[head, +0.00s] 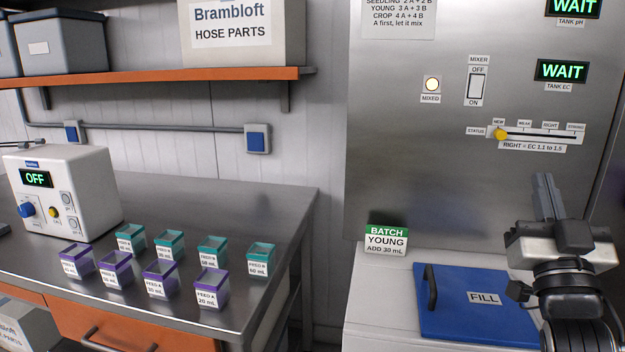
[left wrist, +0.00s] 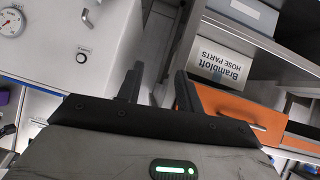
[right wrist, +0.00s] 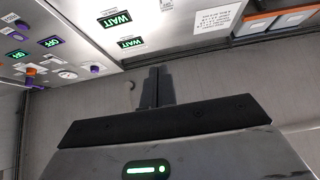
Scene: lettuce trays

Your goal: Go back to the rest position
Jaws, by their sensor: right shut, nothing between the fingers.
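My right gripper (head: 545,185) is raised in front of the steel panel at the right of the head view, above the blue FILL lid. Its fingers are together and empty in the right wrist view (right wrist: 156,88). My left gripper is outside the head view. In the left wrist view my left gripper (left wrist: 157,88) has its two fingers apart with nothing visible between them. An orange drawer front and a box labelled Brambloft show beyond it.
A steel panel (head: 415,160) carries a mixer switch (head: 477,85) and a status slider. The blue FILL lid (head: 455,320) lies on a white tank below. Several green and purple feed cups (head: 160,280) stand on the steel bench (head: 265,200) beside a white OFF device (head: 85,200).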

